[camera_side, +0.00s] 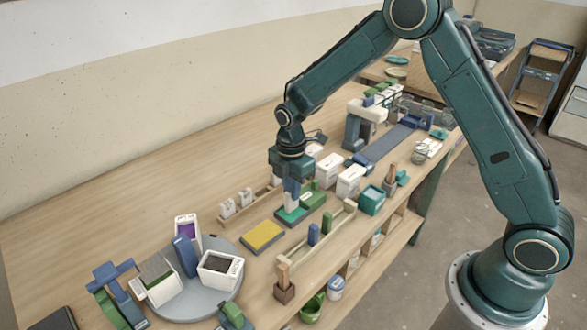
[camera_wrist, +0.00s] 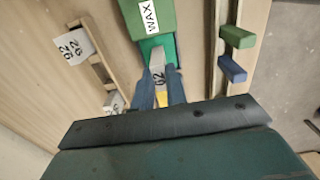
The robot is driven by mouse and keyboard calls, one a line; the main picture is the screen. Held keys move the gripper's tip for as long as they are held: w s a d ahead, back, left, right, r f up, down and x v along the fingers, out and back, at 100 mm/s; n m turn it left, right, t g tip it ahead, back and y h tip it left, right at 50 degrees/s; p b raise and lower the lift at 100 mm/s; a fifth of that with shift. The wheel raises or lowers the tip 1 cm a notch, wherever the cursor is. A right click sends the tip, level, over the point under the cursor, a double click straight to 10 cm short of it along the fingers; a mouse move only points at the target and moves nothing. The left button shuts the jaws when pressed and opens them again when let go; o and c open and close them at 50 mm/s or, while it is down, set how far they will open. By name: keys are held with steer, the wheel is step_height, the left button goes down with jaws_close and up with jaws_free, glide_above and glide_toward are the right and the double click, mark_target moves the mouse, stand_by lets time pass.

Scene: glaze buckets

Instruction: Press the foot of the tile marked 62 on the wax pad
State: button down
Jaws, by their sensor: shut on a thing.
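My gripper (camera_side: 291,195) points down and is shut on the tile marked 62 (camera_wrist: 158,78), a pale tile between its two blue fingers. The wax pad (camera_wrist: 153,44) is a teal-green surface in an open box. Its green lid (camera_wrist: 149,14) carries a white WAX label and lies back on the far side.
A yellow pad (camera_side: 262,237) lies in front of the wax pad. A wooden rack (camera_wrist: 97,62) with pale tiles (camera_wrist: 72,46) stands at the left. A wooden rail holding blue and green blocks (camera_wrist: 236,37) stands at the right. A round grey turntable (camera_side: 205,302) with containers is nearer.

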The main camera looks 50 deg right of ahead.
steer(key=shift+s+f, duration=0.1)
steer(key=shift+f, duration=0.6)
stand_by(2.1)
steer(key=shift+r, duration=0.15)
steer(key=shift+r, duration=2.95)
steer(key=shift+d, duration=0.1)
